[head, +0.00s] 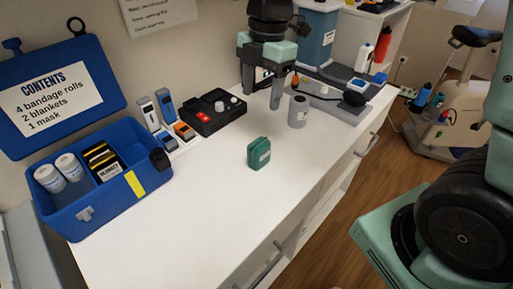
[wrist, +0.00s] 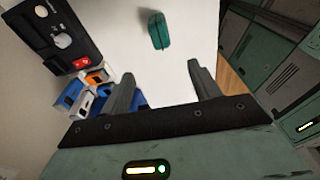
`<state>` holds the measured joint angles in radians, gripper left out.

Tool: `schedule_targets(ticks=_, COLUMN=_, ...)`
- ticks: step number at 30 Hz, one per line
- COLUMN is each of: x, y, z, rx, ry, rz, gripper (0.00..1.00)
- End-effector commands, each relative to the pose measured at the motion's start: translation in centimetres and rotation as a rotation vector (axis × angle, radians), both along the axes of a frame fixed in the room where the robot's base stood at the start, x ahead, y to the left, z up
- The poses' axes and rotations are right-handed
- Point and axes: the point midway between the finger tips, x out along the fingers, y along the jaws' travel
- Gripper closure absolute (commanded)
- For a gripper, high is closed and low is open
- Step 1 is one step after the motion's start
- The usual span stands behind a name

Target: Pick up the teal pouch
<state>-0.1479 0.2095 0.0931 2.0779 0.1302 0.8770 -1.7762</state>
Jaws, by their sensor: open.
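The teal pouch (head: 259,153) stands upright on the white counter, near its middle, with a pale label on its front. In the wrist view the pouch (wrist: 159,31) lies beyond the fingertips, roughly centred between them. My gripper (head: 262,103) is above the counter, behind the pouch in the head view, apart from it. Its two fingers are spread and nothing is between them; they also show in the wrist view (wrist: 160,78).
A blue bin (head: 110,190) with white rolls stands at left, its lid labelled CONTENTS. A black tray (head: 212,112) and several small devices (head: 170,122) sit at the back. A grey cylinder (head: 298,111) stands right of my gripper. The counter around the pouch is clear.

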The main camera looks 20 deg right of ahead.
Motion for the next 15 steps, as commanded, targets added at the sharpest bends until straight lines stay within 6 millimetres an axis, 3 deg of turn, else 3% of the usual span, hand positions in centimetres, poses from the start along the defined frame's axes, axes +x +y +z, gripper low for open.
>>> schedule_targets(ticks=5, x=0.3, y=-0.3, z=-1.1, rx=0.001, ry=0.001, rz=0.035, gripper=0.38)
schedule_targets(ticks=15, x=-0.1, y=0.5, z=-7.9, rx=0.0, ry=0.004, rz=0.034, gripper=0.38)
